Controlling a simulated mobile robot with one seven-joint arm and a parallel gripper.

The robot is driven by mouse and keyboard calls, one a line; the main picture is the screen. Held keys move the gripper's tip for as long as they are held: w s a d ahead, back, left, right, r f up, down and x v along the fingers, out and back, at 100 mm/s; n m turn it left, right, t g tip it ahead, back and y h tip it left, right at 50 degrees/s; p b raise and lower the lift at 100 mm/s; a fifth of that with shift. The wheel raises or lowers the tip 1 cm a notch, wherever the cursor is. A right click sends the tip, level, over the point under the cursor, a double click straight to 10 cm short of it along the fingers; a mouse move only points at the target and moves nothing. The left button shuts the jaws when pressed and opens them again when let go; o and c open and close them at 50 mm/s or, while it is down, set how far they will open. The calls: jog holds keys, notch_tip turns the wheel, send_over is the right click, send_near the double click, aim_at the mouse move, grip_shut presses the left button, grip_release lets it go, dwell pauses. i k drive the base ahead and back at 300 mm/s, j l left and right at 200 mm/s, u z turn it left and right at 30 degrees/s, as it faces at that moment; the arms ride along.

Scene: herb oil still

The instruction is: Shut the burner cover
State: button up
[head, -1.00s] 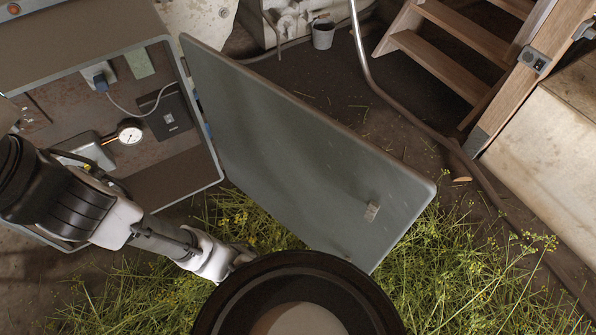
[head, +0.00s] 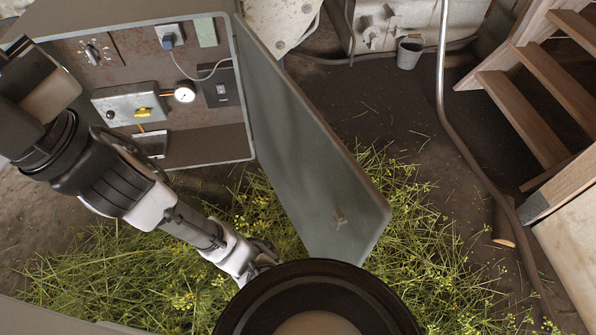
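The burner cover (head: 312,150) is a flat grey-green panel hinged on the right edge of an open grey cabinet (head: 245,95). It stands well open, swung out toward the lower right, with a small Y-shaped mark or fitting near its free end. The cabinet's inside is exposed. My arm reaches from the left across the cabinet's lower left corner. Its far end, around my gripper (head: 262,258), is left of the cover's free end and partly hidden behind a black round part at the bottom. The fingers cannot be made out, and I see no clear contact with the cover.
Inside the cabinet are a metal box with a yellow knob (head: 143,112), a gauge (head: 184,92) and a plugged-in cable. Cut yellow-flowered herbs (head: 120,265) cover the floor below. A metal pipe (head: 443,80), a bucket (head: 409,52) and wooden stairs (head: 530,95) stand to the right.

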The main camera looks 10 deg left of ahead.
aim_at(312, 174)
jog(key=k+l+u, duration=0.1)
jog(key=l+u, duration=0.2)
jog(key=l, duration=0.15)
jog(key=k+l+u, duration=0.15)
jog(key=l+u, duration=0.15)
jog(key=l, duration=0.15)
jog(key=k+l+u, duration=0.1)
jog(key=l+u, duration=0.2)
jog(key=l, duration=0.15)
jog(key=k+l+u, duration=0.1)
jog(key=l+u, duration=0.25)
jog(key=k+l+u, duration=0.1)
jog(key=l+u, duration=0.25)
jog(key=l, duration=1.05)
jog(key=k+l+u, duration=0.1)
jog(key=l, duration=0.3)
jog(key=k+l, duration=0.15)
jog(key=l, duration=0.25)
jog(key=l+u, duration=0.15)
jog(key=l, duration=0.25)
jog(key=k+l, duration=0.15)
jog(key=l, duration=0.2)
jog(key=j, duration=0.3)
jog(key=i+j, duration=0.15)
jog(key=j, duration=0.2)
